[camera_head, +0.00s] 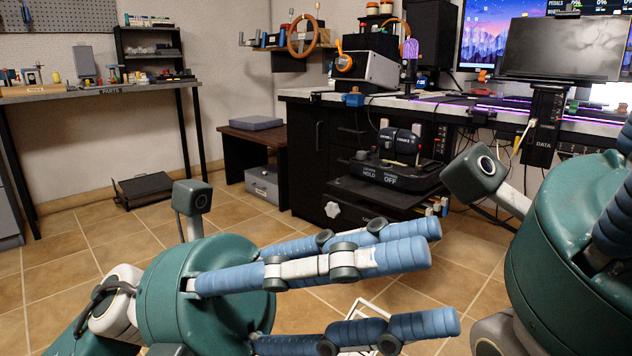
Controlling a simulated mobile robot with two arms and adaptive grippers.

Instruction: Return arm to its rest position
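My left gripper (440,275) reaches in from the left, low in the head view. Its blue ribbed fingers point right and stand apart, with a gap between the upper pair and the lower one. Nothing shows between them, so it is open and empty, over the tiled floor. My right gripper's green body (580,255) is large at the right edge. Its fingers are mostly cut off by the frame, so I cannot see whether it is open or shut.
A desk (460,112) with a throttle unit (398,165) on a pull-out shelf stands ahead. The tiled floor (115,250) at left is mostly clear.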

